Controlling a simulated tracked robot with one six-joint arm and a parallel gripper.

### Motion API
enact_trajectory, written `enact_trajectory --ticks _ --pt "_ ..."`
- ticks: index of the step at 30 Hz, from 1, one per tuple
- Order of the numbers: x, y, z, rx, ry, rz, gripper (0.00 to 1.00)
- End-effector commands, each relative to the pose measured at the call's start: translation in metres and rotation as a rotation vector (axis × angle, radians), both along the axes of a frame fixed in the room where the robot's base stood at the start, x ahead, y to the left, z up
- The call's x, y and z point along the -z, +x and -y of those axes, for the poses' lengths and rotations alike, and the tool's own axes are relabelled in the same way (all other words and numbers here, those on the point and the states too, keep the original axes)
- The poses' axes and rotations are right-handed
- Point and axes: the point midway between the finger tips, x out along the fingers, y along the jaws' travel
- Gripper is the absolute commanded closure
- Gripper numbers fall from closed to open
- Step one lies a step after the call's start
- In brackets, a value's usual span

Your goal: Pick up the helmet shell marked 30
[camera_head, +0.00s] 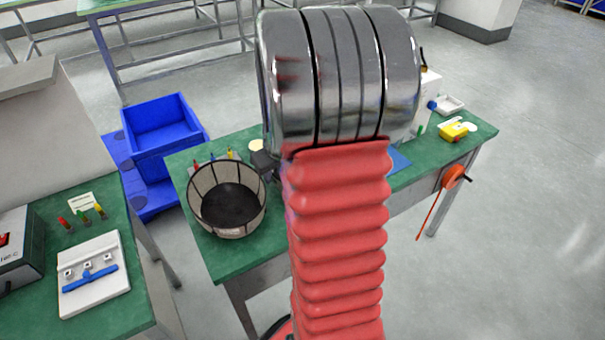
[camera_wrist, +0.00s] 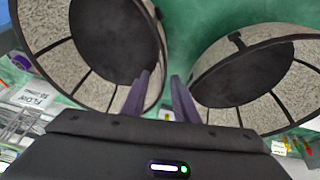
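A round bowl-like helmet shell (camera_head: 203,208) with pale mesh walls, dark ribs and a dark inside sits open side up on the green table. A small label near its front rim is too small to read. The wrist view shows two such shells, one at left (camera_wrist: 40,22) and one at right (camera_wrist: 225,50). No number 30 can be read on either. My gripper (camera_wrist: 161,75) has its two dark purple fingers apart, with green table showing between them. The left finger overlaps the left shell's rim; contact cannot be told. My arm hides part of the table.
The green table (camera_head: 235,258) also holds a yellow item (camera_head: 453,130) at its right end. An orange reel (camera_head: 453,176) hangs on its front edge. Blue bins (camera_head: 160,125) stand behind at left. A second bench holds a white fixture (camera_head: 95,290) with a blue bar.

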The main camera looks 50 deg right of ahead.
Motion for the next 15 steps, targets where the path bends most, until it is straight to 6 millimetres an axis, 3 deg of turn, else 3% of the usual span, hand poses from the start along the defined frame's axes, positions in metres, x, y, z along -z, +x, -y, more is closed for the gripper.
enact_trajectory --ticks 3,15 --pt "-0.0001 0.0001 -0.0001 0.0 0.0 0.0 0.74" --pt "-0.0001 0.0001 -0.0003 -0.001 0.0 0.0 1.0"
